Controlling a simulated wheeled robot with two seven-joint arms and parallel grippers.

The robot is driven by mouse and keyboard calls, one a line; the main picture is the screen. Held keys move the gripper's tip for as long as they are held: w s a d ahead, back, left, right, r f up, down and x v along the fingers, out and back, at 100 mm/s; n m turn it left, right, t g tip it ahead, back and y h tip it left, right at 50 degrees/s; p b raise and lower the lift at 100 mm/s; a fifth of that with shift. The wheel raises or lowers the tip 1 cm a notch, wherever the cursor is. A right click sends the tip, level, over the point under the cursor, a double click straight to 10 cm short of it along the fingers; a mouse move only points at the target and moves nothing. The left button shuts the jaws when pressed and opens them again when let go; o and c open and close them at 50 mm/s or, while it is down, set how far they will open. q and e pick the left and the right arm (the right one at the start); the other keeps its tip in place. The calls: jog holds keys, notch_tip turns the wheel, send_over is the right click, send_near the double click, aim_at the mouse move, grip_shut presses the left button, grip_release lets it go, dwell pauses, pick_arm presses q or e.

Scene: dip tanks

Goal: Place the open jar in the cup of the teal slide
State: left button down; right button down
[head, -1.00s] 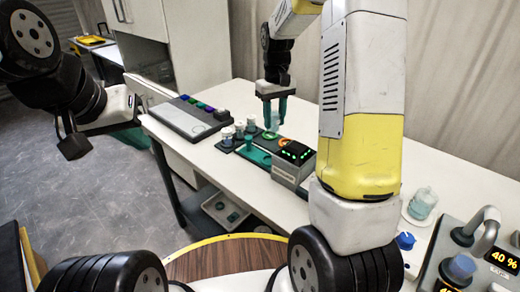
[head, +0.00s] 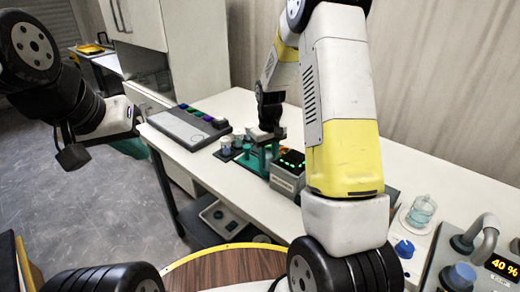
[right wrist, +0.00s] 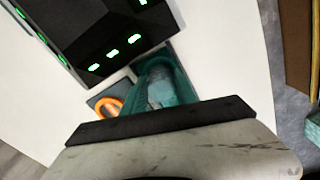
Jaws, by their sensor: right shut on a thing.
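My right gripper (head: 267,154) is low over the teal slide (head: 248,163), beside the grey box with green lights. In the right wrist view its jaws are shut on a pale grey-blue open jar (right wrist: 160,90), mostly hidden by the teal finger and the dark palm. The teal slide is partly behind the gripper, and its cup is hidden. I cannot tell whether the jar touches the cup. My left gripper (head: 130,147) hangs off the table's left end, its teal fingers mostly hidden behind its wrist; its opening does not show.
The grey box (head: 288,171) stands close to the right of the gripper. Small jars (head: 226,145) stand to its left. A button panel (head: 188,126) lies at the table's left. A glass jar (head: 421,210) on a white dish and a 40 % unit (head: 485,265) are at right.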

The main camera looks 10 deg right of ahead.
jog(key=shift+f, duration=0.1)
jog(key=c, duration=1)
grip_release()
jog(key=shift+o, duration=0.2)
notch_tip(320, 180, up, 12)
jog(key=s+r+m+t+y, duration=0.1)
jog(key=s+r+m+t, duration=0.15)
jog(key=s+r, duration=0.95)
jog(key=s+a+r+t+y, duration=0.1)
jog(key=s+a+t, duration=0.1)
jog(key=s, duration=1)
jog(key=shift+s+r+m+t, duration=0.2)
jog(key=shift+m+t, duration=0.25)
jog(key=shift+t, duration=0.4)
jog(key=shift+a, duration=0.1)
